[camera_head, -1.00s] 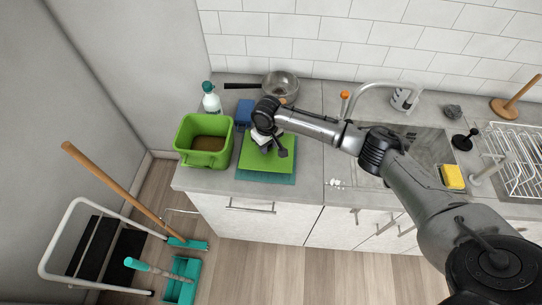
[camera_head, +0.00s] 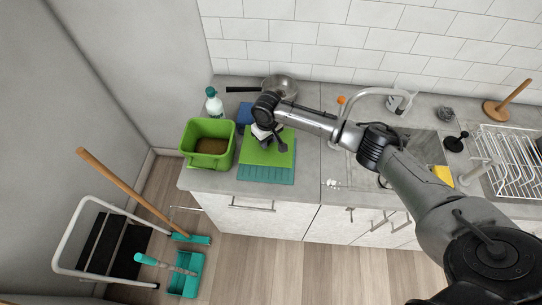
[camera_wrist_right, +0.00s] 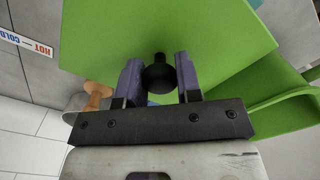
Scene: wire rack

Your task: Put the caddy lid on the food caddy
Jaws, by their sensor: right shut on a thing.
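The food caddy (camera_head: 185,153) is an open green bin with brown contents, on the counter at the left in the head view. Part of its green side shows at the right of the wrist view (camera_wrist_right: 290,112). The caddy lid (camera_head: 283,157) is a flat green panel to the right of the caddy, over a teal ribbed mat. My right gripper (camera_head: 268,138) is above the lid. In the wrist view its fingers (camera_wrist_right: 160,78) are shut on the lid's black knob (camera_wrist_right: 160,76), with the green lid (camera_wrist_right: 215,35) beyond. My left gripper is not in view.
The teal mat (camera_head: 265,175) shows along the lid's front edge. A spray bottle (camera_head: 214,104) and a blue item (camera_head: 244,113) stand behind the caddy. A metal pan (camera_head: 280,86) is at the back. The sink and a wire rack (camera_head: 510,165) are at the right.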

